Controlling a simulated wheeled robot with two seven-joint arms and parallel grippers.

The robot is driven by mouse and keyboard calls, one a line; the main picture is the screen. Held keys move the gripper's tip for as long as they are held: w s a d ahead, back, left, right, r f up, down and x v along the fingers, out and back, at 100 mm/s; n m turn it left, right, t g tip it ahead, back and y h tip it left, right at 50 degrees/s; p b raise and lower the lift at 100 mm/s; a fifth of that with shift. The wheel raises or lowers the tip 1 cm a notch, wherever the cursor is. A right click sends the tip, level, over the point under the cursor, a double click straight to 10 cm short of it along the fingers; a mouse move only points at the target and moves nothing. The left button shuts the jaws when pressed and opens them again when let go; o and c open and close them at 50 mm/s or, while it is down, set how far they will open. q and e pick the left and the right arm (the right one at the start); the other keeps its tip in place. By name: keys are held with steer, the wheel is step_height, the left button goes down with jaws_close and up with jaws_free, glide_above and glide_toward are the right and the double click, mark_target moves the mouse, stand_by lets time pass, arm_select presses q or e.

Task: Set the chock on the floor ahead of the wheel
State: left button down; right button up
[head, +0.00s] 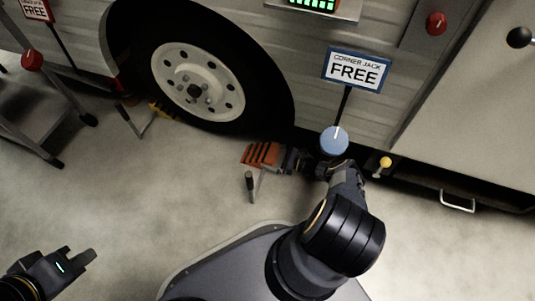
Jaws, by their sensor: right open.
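The orange chock (262,154) with dark ridges sits on the floor just below the lower right of the wheel (197,82).
A yellow chock-like piece (160,109) with a handle lies at the wheel's left side. A blue knob (334,139) under the "CORNER JACK FREE" sign (355,70) is close above my right wrist. A metal stand (32,110) is at the left. The middle floor (130,190) is clear.

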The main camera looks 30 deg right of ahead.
steer(key=shift+v, duration=2.65)
